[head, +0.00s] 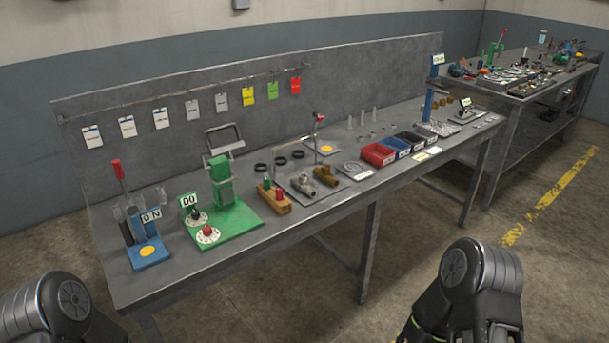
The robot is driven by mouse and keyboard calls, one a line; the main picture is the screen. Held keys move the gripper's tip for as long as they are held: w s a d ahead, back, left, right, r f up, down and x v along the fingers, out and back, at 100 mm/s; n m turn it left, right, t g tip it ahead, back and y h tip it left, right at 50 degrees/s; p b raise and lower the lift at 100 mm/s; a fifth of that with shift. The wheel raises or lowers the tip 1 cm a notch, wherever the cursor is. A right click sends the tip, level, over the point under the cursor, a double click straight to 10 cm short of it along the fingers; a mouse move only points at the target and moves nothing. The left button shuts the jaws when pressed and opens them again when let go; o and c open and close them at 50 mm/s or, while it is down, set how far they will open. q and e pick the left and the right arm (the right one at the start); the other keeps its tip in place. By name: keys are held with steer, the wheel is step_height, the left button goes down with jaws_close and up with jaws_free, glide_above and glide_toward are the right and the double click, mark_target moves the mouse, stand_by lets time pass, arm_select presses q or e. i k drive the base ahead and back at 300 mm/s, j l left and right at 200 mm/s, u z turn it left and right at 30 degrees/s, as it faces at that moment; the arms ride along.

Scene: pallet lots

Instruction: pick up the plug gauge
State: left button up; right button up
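A wooden block (273,203) stands on the workbench, left of the middle of the head view. A green-topped piece (266,185) and a red-topped piece (279,193) stand upright in it. These look like the plug gauge, but they are too small to be sure. Neither gripper's fingers are in view.
Left of the block stand a green press (222,185) on a green base and a blue lever fixture (148,252). To its right are a grey tray (300,193) with metal fittings, red (378,154) and blue bins. A second bench (520,92) stands behind right.

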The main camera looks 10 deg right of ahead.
mark_target(266, 179)
steer(key=i+l+z, duration=0.25)
steer(key=i+l, duration=0.9)
steer(key=l, duration=0.1)
